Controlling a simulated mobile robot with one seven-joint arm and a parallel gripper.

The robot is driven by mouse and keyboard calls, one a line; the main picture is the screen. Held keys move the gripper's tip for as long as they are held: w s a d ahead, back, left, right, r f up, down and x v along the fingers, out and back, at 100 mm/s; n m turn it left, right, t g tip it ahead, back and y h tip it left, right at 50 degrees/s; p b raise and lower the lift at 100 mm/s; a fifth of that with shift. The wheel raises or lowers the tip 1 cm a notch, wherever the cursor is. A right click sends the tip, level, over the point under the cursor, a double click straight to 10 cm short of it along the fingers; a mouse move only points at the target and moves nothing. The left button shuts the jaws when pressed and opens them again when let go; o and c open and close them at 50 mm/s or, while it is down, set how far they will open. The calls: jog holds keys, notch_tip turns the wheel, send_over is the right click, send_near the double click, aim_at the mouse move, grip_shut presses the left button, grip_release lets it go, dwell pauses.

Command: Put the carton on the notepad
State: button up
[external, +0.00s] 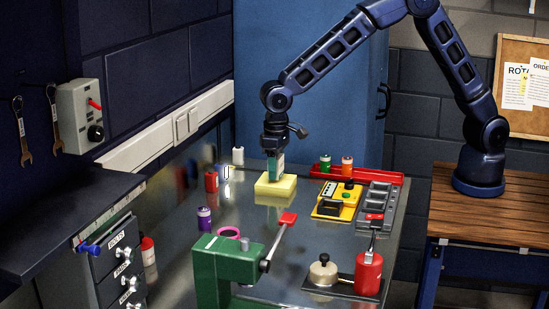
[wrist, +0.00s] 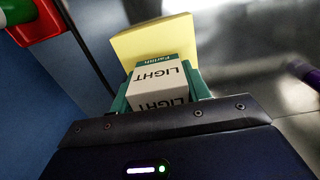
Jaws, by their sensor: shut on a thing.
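The carton (wrist: 158,88) is a small white box with a green band and the word LIGHT on it. My gripper (external: 275,168) is shut on the carton, its green fingers on either side of it. The carton (external: 280,159) shows only in part between the fingers in the external view. The notepad (external: 276,185) is a thick yellow block on the metal bench, directly below my gripper. In the wrist view the notepad (wrist: 150,42) shows behind the carton. I cannot tell whether the carton touches the notepad.
A red tray (external: 385,175) with small cans stands at the back right. A yellow device (external: 336,202) and a grey organizer (external: 377,206) are right of the notepad. A red can (external: 211,182) and a purple can (external: 204,218) stand to the left.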

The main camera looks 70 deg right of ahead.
jog(key=shift+f, duration=0.45)
jog(key=shift+f, duration=0.1)
jog(key=o, duration=1)
notch_tip(320, 180, up, 12)
jog(key=shift+f, duration=0.25)
jog(key=shift+r, duration=0.4)
